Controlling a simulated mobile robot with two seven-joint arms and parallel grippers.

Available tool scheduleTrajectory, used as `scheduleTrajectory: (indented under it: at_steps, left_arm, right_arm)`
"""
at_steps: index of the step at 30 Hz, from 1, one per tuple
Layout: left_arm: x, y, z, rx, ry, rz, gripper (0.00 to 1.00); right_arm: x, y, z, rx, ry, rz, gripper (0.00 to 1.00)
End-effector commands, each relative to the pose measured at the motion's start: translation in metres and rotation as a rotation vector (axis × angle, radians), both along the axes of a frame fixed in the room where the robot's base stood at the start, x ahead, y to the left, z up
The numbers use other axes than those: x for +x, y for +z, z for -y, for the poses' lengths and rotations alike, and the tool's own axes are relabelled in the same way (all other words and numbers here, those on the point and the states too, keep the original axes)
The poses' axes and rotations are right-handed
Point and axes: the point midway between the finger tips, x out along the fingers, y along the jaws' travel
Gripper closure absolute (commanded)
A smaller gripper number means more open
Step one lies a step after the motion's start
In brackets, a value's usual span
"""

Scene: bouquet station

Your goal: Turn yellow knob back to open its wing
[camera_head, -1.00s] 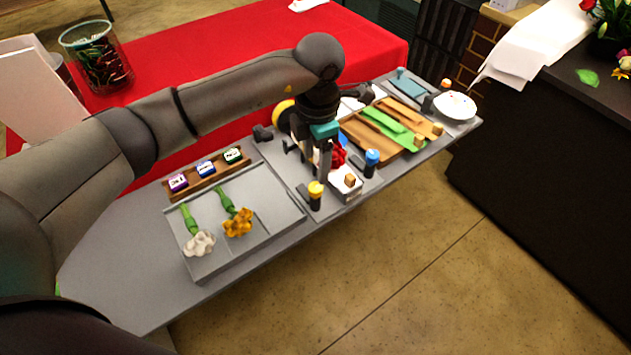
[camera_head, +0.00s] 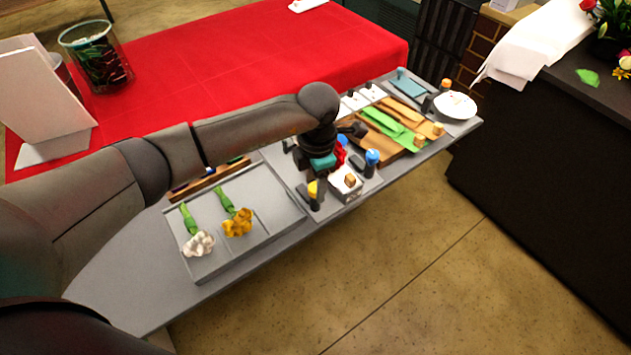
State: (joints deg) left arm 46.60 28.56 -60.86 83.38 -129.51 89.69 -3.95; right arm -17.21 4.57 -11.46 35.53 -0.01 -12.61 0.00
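The yellow knob (camera_head: 312,187) is on the grey worktop, just left of a white block with a small wooden cube on it. It is partly hidden by my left gripper (camera_head: 312,194), which has come down over it from above. Dark finger parts show close beside the yellow cap. I cannot tell whether they touch it or how far apart they are. The yellow knob's wing cannot be made out behind the gripper and arm. A blue knob (camera_head: 372,157) stands to the right. My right gripper is not in view.
A grey tray (camera_head: 215,262) with a white flower (camera_head: 198,243) and an orange flower (camera_head: 238,222) lies to the left. Red petals (camera_head: 341,156) are close to the gripper. Wooden and green boards (camera_head: 392,124) and a white bowl (camera_head: 455,105) are to the right.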

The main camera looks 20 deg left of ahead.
Motion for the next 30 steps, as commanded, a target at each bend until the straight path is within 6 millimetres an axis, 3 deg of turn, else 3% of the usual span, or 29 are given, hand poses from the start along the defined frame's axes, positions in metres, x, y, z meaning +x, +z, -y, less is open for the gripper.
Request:
scheduleTrajectory:
  at_steps: [2,13,30]
  left_arm:
    - [0.0001,0.0003,0.0000,0.000,0.000,0.000,0.59]
    - [0.0002,0.0006,0.0000,0.000,0.000,0.000,1.00]
    - [0.0006,0.0013,0.0000,0.000,0.100,0.001,1.00]
  right_arm:
    - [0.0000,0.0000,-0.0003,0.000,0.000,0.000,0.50]
    - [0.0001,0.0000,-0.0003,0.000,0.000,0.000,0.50]
    - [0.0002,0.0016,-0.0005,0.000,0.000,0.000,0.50]
